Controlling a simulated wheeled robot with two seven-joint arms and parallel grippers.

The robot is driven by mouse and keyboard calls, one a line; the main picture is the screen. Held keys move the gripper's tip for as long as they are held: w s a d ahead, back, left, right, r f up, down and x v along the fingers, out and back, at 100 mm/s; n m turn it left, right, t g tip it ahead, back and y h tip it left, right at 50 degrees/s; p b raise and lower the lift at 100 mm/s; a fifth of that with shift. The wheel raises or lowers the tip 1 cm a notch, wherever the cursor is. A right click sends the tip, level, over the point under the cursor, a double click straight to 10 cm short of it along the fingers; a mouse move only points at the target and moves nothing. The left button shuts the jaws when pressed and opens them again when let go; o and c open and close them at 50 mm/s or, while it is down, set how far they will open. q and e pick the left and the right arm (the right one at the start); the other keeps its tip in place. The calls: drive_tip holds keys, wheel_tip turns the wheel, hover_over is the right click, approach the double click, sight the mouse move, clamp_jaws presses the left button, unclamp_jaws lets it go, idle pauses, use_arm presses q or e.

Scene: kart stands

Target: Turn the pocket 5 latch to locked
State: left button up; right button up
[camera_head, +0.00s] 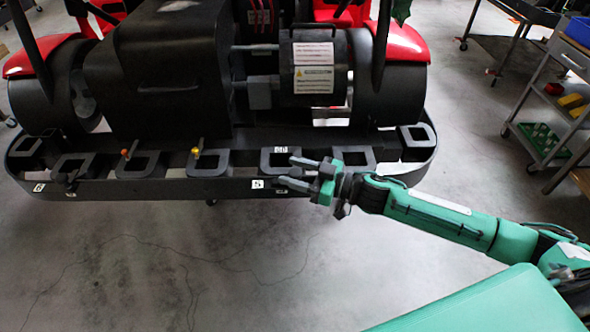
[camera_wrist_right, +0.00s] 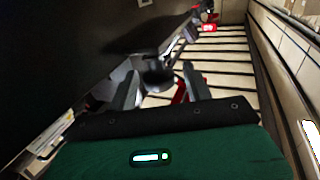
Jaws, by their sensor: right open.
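The black bumper tray (camera_head: 150,188) of the kart has a row of square pockets. A white label that looks like a 5 (camera_head: 257,184) is on its front wall. My right gripper (camera_head: 287,172) is at the front rim just right of that label, fingers apart and pointing left. The pocket 5 latch cannot be made out clearly; the fingers cover that spot. In the right wrist view a dark rounded part (camera_wrist_right: 156,75) lies beyond and between the open fingers; I cannot tell if it is the latch or if they touch it. My left gripper is out of view.
Other pockets have an orange-knobbed latch (camera_head: 124,152) and a yellow-knobbed latch (camera_head: 195,151). The kart's black rear housing (camera_head: 160,75) rises behind the tray. A grey cart (camera_head: 550,110) with bins stands at the right. The floor in front is clear.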

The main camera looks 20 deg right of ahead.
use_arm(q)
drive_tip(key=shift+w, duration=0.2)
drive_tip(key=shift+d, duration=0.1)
use_arm(e)
drive_tip(key=c, duration=0.9)
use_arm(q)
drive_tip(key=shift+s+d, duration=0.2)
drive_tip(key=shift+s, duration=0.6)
